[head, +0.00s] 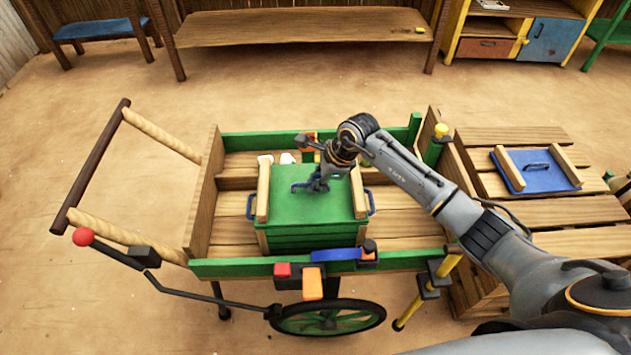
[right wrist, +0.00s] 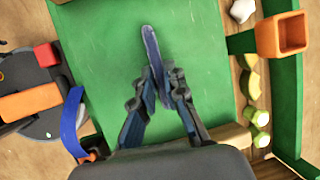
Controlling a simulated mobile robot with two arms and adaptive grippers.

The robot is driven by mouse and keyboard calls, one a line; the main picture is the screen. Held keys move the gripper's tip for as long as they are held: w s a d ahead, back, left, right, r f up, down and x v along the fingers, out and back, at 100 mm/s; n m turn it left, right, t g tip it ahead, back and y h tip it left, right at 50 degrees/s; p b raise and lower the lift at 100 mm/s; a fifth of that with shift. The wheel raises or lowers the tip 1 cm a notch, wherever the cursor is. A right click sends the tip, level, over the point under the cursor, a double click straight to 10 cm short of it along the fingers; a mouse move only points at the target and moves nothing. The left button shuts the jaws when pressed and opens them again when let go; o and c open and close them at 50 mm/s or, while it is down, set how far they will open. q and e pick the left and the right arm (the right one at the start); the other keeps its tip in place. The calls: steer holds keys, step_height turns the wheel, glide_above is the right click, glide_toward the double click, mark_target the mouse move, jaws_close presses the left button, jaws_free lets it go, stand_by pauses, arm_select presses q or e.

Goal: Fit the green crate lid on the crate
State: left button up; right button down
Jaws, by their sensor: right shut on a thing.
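The green crate lid (head: 300,209), with two pale wooden battens, lies over the top of the green slatted crate (head: 305,241) in the cart. The lid looks roughly lined up with the crate; I cannot tell whether it is fully down. My right gripper (head: 312,185) is above the middle of the lid, shut on its blue handle. In the right wrist view, the fingers (right wrist: 158,82) close around the handle (right wrist: 150,45), and the green lid (right wrist: 105,45) fills the middle. The crate's blue side handles show at both sides. My left gripper is not in view.
The wooden cart has green rails (head: 225,268) around the crate. Red, orange and blue blocks sit on its front rail. A blue lid (head: 543,172) with two battens lies on a slatted wooden platform (head: 500,137) at right. A long bench (head: 300,28) stands behind.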

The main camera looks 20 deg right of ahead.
stand_by(0.6)
steer(key=shift+r, duration=0.1)
steer(key=c, duration=1.3)
jaws_free()
